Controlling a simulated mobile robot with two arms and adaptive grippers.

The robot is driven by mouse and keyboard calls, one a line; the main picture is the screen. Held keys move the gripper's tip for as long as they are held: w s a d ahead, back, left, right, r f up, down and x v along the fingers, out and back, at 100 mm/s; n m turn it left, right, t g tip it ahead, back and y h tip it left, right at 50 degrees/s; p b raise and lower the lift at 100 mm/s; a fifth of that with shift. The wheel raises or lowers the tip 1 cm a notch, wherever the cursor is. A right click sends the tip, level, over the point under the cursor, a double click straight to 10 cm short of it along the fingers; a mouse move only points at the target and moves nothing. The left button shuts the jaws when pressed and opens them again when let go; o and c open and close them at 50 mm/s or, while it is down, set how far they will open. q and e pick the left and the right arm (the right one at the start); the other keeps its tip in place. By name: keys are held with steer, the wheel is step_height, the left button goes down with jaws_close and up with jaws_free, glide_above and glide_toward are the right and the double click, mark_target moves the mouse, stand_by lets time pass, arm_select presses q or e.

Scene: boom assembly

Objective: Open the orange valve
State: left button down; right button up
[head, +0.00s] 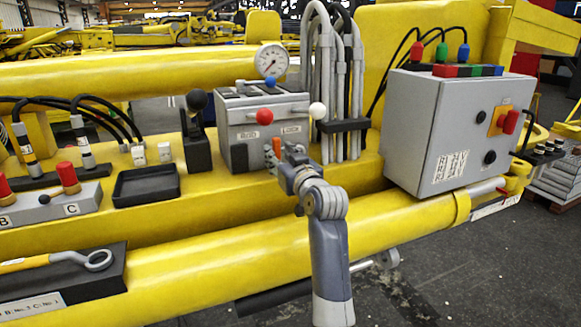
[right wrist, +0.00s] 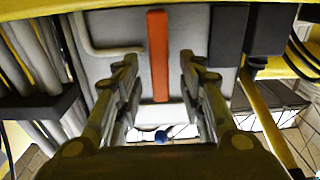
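The orange valve (head: 277,147) is a small upright orange handle low on the front of the grey valve block (head: 240,130), partly hidden by my gripper in the head view. In the right wrist view the orange valve (right wrist: 158,50) is a long flat bar on the grey face. My right gripper (head: 283,157) is right in front of it, its far details hidden. In the right wrist view the right gripper (right wrist: 158,72) is open, one finger on each side of the bar, with gaps between. My left gripper is not in view.
Grey hoses (head: 325,70) stand close on the right. A black lever (head: 196,130) is on the left. A grey cabinet (head: 425,130) stands farther right.

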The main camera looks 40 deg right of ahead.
steer(key=v, duration=0.8)
stand_by(0.4)
